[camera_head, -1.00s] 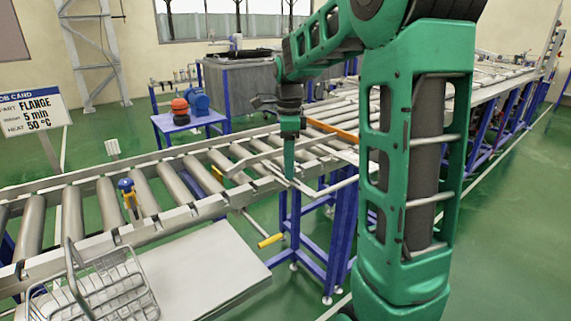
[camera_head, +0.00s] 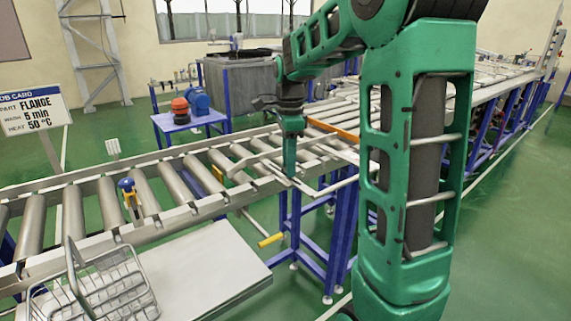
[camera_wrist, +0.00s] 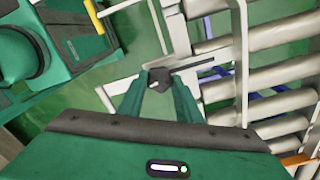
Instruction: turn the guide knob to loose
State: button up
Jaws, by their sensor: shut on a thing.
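The guide knob (camera_wrist: 160,79) is a small dark knob between my fingertips in the wrist view. A flat grey guide rail lies right beside it, at the edge of the roller conveyor. My gripper (camera_wrist: 161,86) is shut on the knob, with one green finger on each side. In the head view my gripper (camera_head: 290,174) points down at the conveyor's near edge, and its fingers hide the knob there. I cannot read any loose or tight marking.
A wire basket (camera_head: 105,290) sits on a pale table (camera_head: 215,262) at the front left. A yellow-ended handle (camera_head: 271,240) sticks out below the conveyor edge.

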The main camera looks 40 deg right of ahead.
jog(key=n, duration=0.4)
jog(key=shift+w+r+n, duration=0.1)
jog(key=shift+n, duration=0.2)
jog(key=n, duration=0.3)
jog(key=shift+n, duration=0.3)
jog(key=n, duration=0.3)
jog(key=shift+d+n, duration=0.1)
jog(key=shift+n, duration=0.2)
jog(key=n, duration=0.3)
jog(key=shift+n+t, duration=0.3)
jog(key=n, duration=0.3)
jog(key=shift+n, duration=0.4)
jog(key=n, duration=0.3)
jog(key=shift+n, duration=0.3)
jog(key=n, duration=0.3)
jog(key=shift+n, duration=2.1)
